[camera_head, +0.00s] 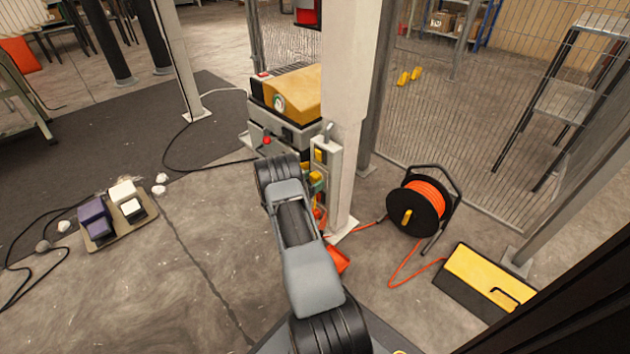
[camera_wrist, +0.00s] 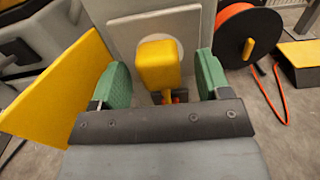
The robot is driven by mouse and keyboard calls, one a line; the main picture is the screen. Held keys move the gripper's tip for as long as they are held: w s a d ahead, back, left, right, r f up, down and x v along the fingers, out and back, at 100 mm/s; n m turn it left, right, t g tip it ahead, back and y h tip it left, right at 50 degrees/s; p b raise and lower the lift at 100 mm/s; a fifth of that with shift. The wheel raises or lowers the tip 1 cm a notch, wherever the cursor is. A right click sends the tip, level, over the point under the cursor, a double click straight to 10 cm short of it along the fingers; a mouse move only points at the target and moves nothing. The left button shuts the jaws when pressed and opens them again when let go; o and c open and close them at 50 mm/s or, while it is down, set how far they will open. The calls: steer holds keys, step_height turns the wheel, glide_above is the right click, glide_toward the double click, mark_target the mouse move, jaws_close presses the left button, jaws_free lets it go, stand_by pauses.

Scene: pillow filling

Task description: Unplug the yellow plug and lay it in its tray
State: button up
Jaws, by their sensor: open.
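In the wrist view the yellow plug (camera_wrist: 158,65) stands against a pale grey panel (camera_wrist: 205,45). My gripper (camera_wrist: 160,80) is open, with one green-padded finger on each side of the plug. Gaps show between both pads and the plug. A bit of orange shows below the plug, mostly hidden by my gripper. In the head view my gripper (camera_head: 316,182) is at the socket box (camera_head: 334,160) on the white post, partly hidden by my arm. A red-orange tray-like piece (camera_head: 340,259) shows low beside the post; I cannot tell if it is the plug's tray.
A yellow-topped machine (camera_head: 297,88) stands just behind my gripper. A tilted yellow panel (camera_wrist: 60,88) lies close left in the wrist view. An orange cable reel (camera_head: 424,205) and a yellow-black box (camera_head: 488,280) stand right. A pedal board (camera_head: 112,230) lies left on the floor.

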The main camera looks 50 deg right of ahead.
mark_target(312, 180)
steer(key=shift+d, duration=0.4)
steer(key=shift+b, duration=0.3)
steer(key=shift+c, duration=0.4)
stand_by(0.8)
steer(key=c, duration=1.2)
steer(key=shift+w+a+p, duration=0.15)
steer(key=shift+a+p, duration=0.15)
steer(key=shift+a, duration=1.15)
steer(key=shift+w+a+p, duration=0.1)
steer(key=shift+a+p, duration=0.2)
steer(key=shift+a, duration=1.15)
steer(key=shift+a, duration=0.1)
steer(key=shift+a+r, duration=0.1)
steer(key=a, duration=0.1)
steer(key=a+r+p, duration=0.1)
steer(key=a+p, duration=0.1)
steer(key=shift+w+a+r, duration=0.1)
steer(key=shift+a+r, duration=0.3)
